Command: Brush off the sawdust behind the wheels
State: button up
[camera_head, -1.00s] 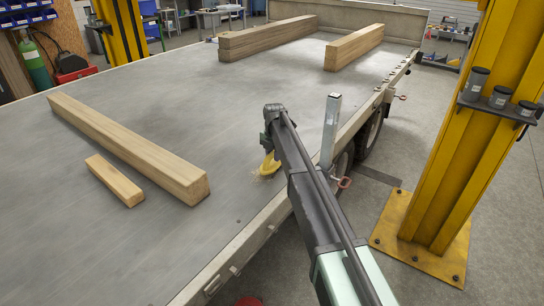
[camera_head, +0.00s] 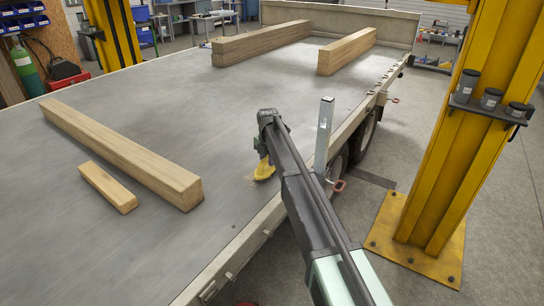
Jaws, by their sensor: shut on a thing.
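My gripper (camera_head: 265,153) is over the trailer bed (camera_head: 150,255), close to its right edge. It is shut on a yellow brush (camera_head: 264,170), whose lower end is down at the bed. The fingers are mostly hidden by my arm. A small pale patch of sawdust (camera_head: 252,181) shows at the brush's lower left side. The trailer's wheels (camera_head: 368,133) are below the bed's right edge, partly hidden by the bed and my arm.
A metal post (camera_head: 323,135) stands upright at the bed's right edge, just right of my arm. A long beam (camera_head: 120,150) and a short block (camera_head: 108,187) lie left. Two more beams (camera_head: 345,52) (camera_head: 255,42) lie at the back. A yellow column (camera_head: 440,130) stands right.

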jog(key=shift+s+a, duration=1.2)
jog(key=shift+s, duration=0.35)
jog(key=shift+s+a, duration=1.25)
jog(key=shift+s, duration=0.3)
jog(key=shift+s+a, duration=1.2)
jog(key=shift+s, duration=0.35)
jog(key=shift+w+a+f, duration=0.1)
jog(key=shift+w+a, duration=0.85)
jog(key=shift+a, duration=0.15)
jog(key=shift+w+d, duration=1.55)
jog(key=shift+w, duration=0.45)
jog(key=shift+w+d, duration=1.6)
jog(key=shift+w, duration=0.4)
jog(key=shift+w+d, duration=1.55)
jog(key=shift+w, duration=0.45)
jog(key=shift+c, duration=0.3)
jog(key=shift+s+a, duration=1.2)
jog(key=shift+s, duration=0.3)
jog(key=shift+s+a+f, duration=0.1)
jog(key=shift+s+a, duration=1.05)
jog(key=shift+s, duration=0.35)
jog(key=shift+s+a+r, duration=0.1)
jog(key=shift+s+a, duration=1.1)
jog(key=shift+s, duration=0.35)
jog(key=shift+s+a+f, duration=0.1)
jog(key=shift+s+a, duration=1.05)
jog(key=shift+s, duration=0.35)
